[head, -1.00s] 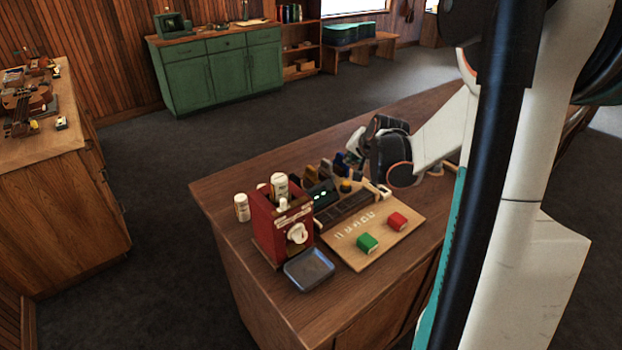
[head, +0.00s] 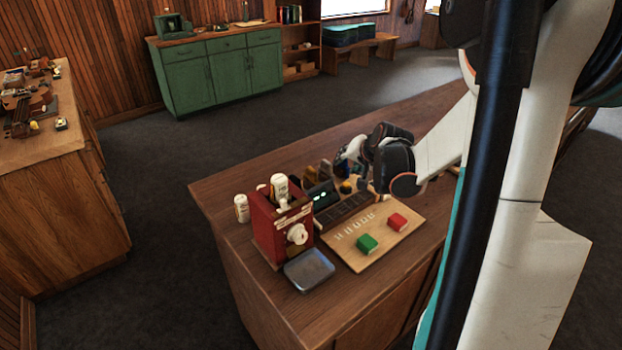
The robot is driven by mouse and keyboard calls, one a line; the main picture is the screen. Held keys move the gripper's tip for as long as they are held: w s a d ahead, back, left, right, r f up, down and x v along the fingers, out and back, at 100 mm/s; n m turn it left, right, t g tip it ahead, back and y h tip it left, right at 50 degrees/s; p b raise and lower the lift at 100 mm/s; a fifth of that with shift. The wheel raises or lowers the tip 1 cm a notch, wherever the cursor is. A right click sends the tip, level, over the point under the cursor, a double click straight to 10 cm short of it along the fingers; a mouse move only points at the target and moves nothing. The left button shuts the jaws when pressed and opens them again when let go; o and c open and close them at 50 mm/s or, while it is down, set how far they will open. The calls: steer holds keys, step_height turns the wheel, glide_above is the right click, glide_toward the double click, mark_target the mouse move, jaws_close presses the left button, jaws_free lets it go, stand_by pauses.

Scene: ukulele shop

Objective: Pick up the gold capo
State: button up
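Several small upright clips, which look like capos, stand in a row at the back of the small setup on the wooden counter. A gold-brown one (head: 310,173) stands at the left of the row, and a darker brown one (head: 326,168) is just right of it. Which is the gold capo is hard to tell at this size. My gripper (head: 346,163) is at the right end of the row, low over the counter and right of the gold-brown clip. It covers that end of the row. Its fingertips are too small and dark to read.
A red dispenser box (head: 282,230) with white bottles stands left of the row, with a grey tray (head: 309,270) in front. The counter's back left is clear.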

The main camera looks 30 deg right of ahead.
mark_target(312, 169)
steer(key=s+a+r+n+t+y, duration=0.1)
steer(key=s+a+n+t+y, duration=0.25)
steer(key=a+n, duration=0.65)
steer(key=shift+n+t, duration=0.35)
steer(key=shift+n, duration=0.55)
steer(key=w+f, duration=0.1)
steer(key=w, duration=0.1)
steer(key=w+d+f+b, duration=0.1)
steer(key=w, duration=0.2)
steer(key=w+f+b, duration=0.1)
steer(key=w, duration=0.1)
steer(key=shift+w+d+f, duration=0.15)
steer(key=shift+w+d, duration=0.05)
steer(key=w+f, duration=0.1)
steer(key=w+b, duration=0.1)
steer(key=w+f+b, duration=0.1)
steer(key=w, duration=0.1)
steer(key=shift+d+f, duration=0.15)
steer(key=shift+f, duration=0.15)
steer(key=shift+w, duration=0.3)
jaws_close()
